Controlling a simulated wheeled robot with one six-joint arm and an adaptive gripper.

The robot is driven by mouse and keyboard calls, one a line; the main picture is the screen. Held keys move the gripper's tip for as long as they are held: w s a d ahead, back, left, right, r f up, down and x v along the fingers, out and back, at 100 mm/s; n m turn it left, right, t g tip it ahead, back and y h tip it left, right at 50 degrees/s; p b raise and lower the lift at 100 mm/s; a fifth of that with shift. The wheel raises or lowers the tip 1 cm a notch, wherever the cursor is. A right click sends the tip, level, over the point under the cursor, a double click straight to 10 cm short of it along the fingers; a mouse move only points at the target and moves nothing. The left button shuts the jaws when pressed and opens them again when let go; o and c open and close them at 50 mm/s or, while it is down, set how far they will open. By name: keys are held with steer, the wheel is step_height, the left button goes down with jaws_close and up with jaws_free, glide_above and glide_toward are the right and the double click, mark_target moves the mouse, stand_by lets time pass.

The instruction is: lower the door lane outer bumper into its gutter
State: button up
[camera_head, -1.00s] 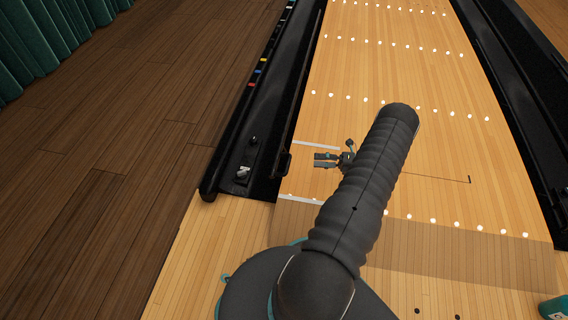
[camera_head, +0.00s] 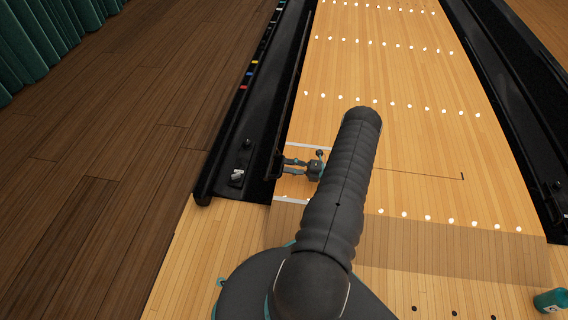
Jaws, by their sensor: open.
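The bumper (camera_head: 277,165) shows as a dark rail along the lane side of the left black gutter (camera_head: 262,140), with a small bracket-like part near its front end. My gripper (camera_head: 286,166) points left over the lane's left edge. Its two fingers are open, one on the far side and one on the near side, with their tips right at the bracket-like part. Whether they touch it I cannot tell. My arm hides part of the lane to the right of the gripper.
The wooden lane (camera_head: 410,150) with rows of white dots lies to the right. A second black gutter (camera_head: 510,110) runs along its far right side. A teal bottle (camera_head: 551,300) stands at the bottom right. Dark floor (camera_head: 120,150) at left is clear.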

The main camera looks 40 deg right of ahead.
steer(key=shift+x, duration=1.5)
